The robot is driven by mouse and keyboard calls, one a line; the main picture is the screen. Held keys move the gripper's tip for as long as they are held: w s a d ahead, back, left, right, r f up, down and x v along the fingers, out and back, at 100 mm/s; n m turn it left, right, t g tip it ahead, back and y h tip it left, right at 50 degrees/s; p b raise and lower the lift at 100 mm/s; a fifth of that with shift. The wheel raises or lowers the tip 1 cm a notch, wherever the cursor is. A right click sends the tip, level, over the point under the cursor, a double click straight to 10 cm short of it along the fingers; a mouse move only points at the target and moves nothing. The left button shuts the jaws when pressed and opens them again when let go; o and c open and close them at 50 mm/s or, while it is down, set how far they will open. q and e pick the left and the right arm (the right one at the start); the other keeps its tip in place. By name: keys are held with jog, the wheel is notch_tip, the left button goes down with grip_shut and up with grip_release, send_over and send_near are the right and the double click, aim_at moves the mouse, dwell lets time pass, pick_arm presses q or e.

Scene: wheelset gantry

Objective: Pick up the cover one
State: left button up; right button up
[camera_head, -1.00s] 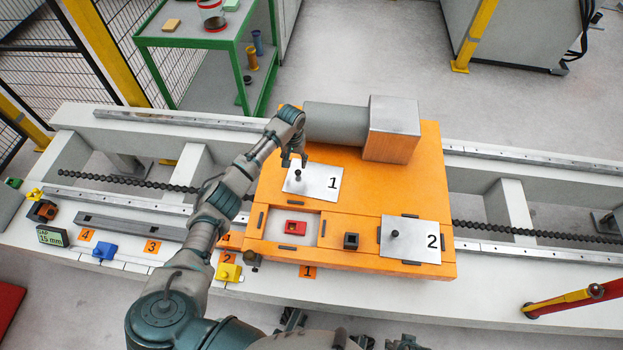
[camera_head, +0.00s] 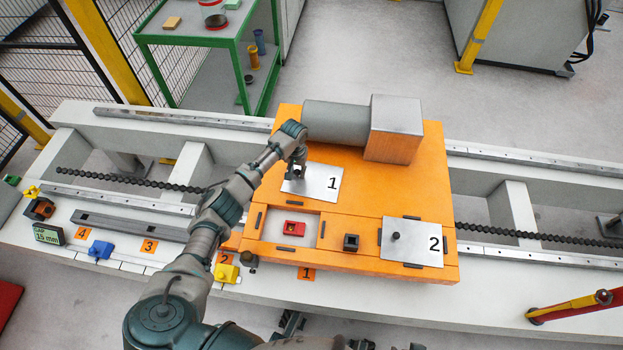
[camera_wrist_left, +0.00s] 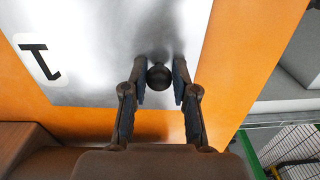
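Cover one is a silver plate (camera_head: 318,184) marked 1, lying on the orange carriage top (camera_head: 350,185); it also shows in the left wrist view (camera_wrist_left: 100,45). Its dark round knob (camera_wrist_left: 159,77) sits between the two fingers of my left gripper (camera_wrist_left: 158,82). The fingers are open, with a small gap on each side of the knob. In the head view my left gripper (camera_head: 295,172) is low over the plate and hides most of the knob. My right gripper is not clearly seen.
A plate marked 2 (camera_head: 418,250) with a dark knob lies at the carriage's front right. An open recess holds a red block (camera_head: 294,228); a dark block (camera_head: 351,242) stands beside it. A grey cylinder (camera_head: 336,122) and metal box (camera_head: 397,115) rise behind cover one.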

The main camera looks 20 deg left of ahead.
pick_arm(q)
jog(key=shift+d, duration=0.2)
grip_shut()
jog(key=shift+d, duration=0.2)
pick_arm(e)
jog(key=shift+d+f, duration=0.1)
jog(key=shift+d, duration=0.35)
pick_arm(q)
jog(key=shift+a+r, duration=0.1)
jog(key=shift+r, duration=0.05)
pick_arm(e)
jog(key=shift+w, duration=0.1)
